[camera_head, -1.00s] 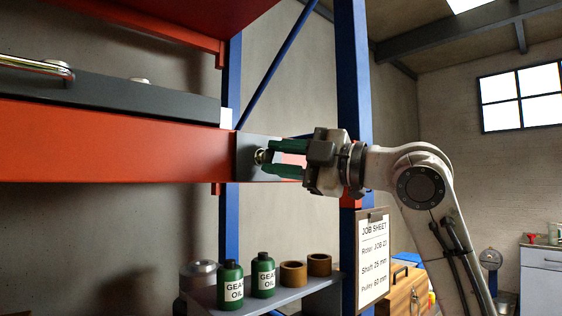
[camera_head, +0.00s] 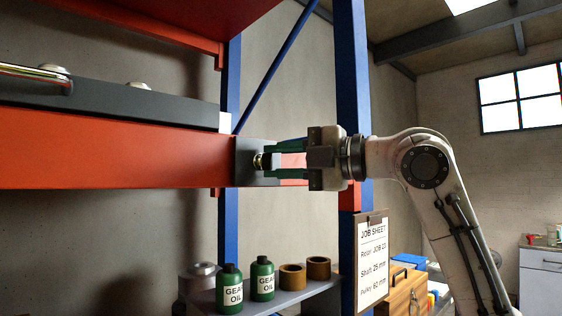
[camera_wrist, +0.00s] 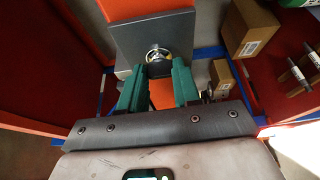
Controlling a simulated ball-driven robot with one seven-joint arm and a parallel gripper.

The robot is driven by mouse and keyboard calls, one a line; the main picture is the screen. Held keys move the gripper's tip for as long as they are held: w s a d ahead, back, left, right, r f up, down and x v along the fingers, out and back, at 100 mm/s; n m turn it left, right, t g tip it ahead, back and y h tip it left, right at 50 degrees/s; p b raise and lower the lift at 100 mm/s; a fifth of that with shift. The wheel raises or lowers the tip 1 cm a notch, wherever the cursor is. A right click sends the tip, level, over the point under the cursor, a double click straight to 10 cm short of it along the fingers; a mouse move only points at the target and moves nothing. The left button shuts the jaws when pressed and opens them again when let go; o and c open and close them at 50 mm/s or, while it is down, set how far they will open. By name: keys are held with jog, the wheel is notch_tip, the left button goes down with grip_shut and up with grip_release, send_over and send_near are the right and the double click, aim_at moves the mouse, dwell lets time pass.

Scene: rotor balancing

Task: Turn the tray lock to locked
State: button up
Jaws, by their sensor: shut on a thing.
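The tray lock is a small round metal knob (camera_head: 260,161) on a dark grey plate (camera_head: 243,172) at the right end of the red beam. In the wrist view the knob (camera_wrist: 157,52) shows as a shiny ring on the plate (camera_wrist: 153,26), with a bar across it. My gripper (camera_head: 268,161) reaches in from the right, its green fingers shut on the knob. In the wrist view my gripper (camera_wrist: 157,69) has a fingertip on either side of the knob. The fingertips partly hide the knob, and I cannot read any lock marking.
A dark tray (camera_head: 130,98) with a metal handle lies on the red beam (camera_head: 110,150). Below, a shelf (camera_head: 298,296) holds green oil bottles (camera_head: 262,280) and brown rings. A blue post (camera_head: 353,70) and a job sheet (camera_head: 371,262) stand close by my arm.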

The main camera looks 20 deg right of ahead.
jog(key=shift+f, duration=0.1)
jog(key=o, duration=1.1)
jog(key=shift+c, duration=0.2)
jog(key=b+v, duration=0.2)
jog(key=v, duration=0.8)
jog(key=shift+s+d, duration=0.2)
jog(key=shift+s, duration=0.1)
